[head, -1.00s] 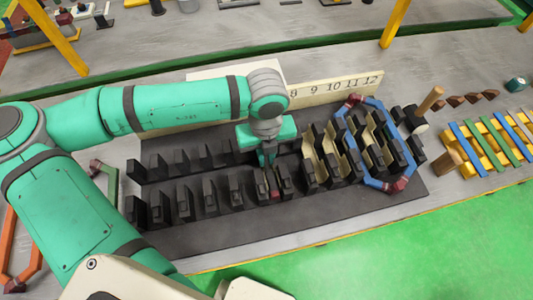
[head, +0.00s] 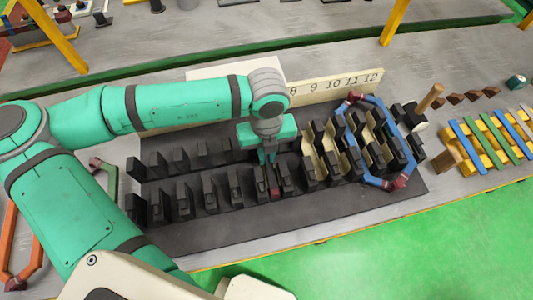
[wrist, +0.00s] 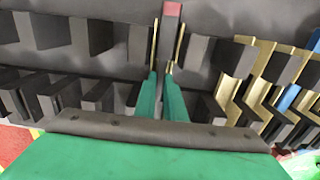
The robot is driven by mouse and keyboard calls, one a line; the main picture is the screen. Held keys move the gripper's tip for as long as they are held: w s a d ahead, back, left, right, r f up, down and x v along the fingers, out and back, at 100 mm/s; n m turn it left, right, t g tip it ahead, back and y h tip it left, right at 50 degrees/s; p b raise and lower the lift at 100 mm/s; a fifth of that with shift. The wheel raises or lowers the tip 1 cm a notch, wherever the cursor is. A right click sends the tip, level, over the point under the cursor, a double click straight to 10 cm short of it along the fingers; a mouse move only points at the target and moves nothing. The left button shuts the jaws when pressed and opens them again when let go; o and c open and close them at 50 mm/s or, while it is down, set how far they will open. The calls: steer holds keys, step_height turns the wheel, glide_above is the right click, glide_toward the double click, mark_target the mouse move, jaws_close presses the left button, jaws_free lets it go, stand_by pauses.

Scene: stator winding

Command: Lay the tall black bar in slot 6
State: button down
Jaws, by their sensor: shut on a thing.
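The tall black bar (wrist: 172,35) with a red end is held in my gripper (wrist: 162,82), its two green fingers shut on it. In the wrist view it runs between two thin cream strips, in line with a gap between dark blocks. In the head view my gripper (head: 267,160) is low over the middle of the black slotted base (head: 230,228), and the bar's dull red end (head: 275,192) shows in the front row of blocks. How deep the bar sits is hidden. Slot 6's own number is hidden behind my arm.
A number board (head: 335,88) shows 8 to 12 behind the base. Cream-lined slots and a blue coil with red ends (head: 398,184) lie to the right. Several coloured strips (head: 490,140) lie on a yellow rack at far right. Black blocks stand close on both sides of my gripper.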

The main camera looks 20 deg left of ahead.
steer(key=shift+f, duration=0.4)
stand_by(0.3)
steer(key=c, duration=1.7)
jaws_free()
steer(key=shift+c, duration=0.2)
steer(key=shift+r, duration=0.8)
steer(key=shift+r, duration=3.75)
step_height(320, 180, up, 11)
glide_above(267, 158)
steer(key=shift+f, duration=0.1)
